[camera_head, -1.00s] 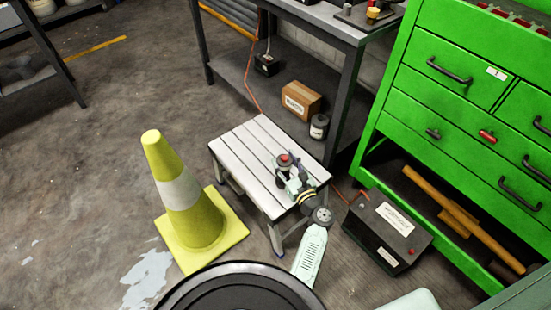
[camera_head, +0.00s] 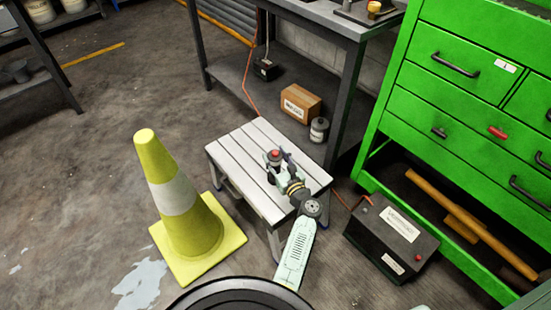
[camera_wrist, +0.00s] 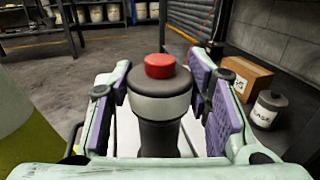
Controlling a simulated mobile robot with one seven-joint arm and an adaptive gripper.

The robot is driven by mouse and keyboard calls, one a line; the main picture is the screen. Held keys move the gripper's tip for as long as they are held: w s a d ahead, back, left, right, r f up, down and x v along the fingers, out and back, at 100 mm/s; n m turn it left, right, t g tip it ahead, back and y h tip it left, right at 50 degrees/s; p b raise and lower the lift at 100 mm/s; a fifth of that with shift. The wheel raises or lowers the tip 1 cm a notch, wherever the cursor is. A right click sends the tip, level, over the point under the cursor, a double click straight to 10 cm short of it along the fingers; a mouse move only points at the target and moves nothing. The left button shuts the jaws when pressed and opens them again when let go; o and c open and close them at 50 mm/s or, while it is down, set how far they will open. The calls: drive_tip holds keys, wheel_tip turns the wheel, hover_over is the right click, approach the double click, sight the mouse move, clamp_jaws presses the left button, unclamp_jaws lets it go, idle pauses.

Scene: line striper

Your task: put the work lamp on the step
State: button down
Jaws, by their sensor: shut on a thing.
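The work lamp is a dark upright cylinder with a pale band and a red cap (camera_head: 274,154); it also fills the middle of the wrist view (camera_wrist: 160,105). My gripper (camera_head: 281,166) is shut on the lamp, with one purple-padded finger on each side of it in the wrist view (camera_wrist: 160,92). The step is a low pale slatted stool (camera_head: 238,150). The lamp is over the step's top, right of its middle. Its base is hidden, so I cannot tell whether it touches the slats.
A yellow cone (camera_head: 178,200) stands close to the step's left. A black box (camera_head: 391,238) is on the floor to the right, before the green drawer cabinet (camera_head: 460,100). A cardboard box (camera_head: 300,102) and a small canister (camera_head: 319,130) are behind the step.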

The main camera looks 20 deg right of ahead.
drive_tip(key=shift+f, duration=0.1)
drive_tip(key=c, duration=0.9)
unclamp_jaws()
drive_tip(key=shift+o, duration=0.2)
drive_tip(key=shift+r, duration=0.3)
drive_tip(key=s+d+b, duration=0.1)
drive_tip(key=s, duration=1.1)
drive_tip(key=shift+f, duration=0.2)
drive_tip(key=shift+w, duration=0.1)
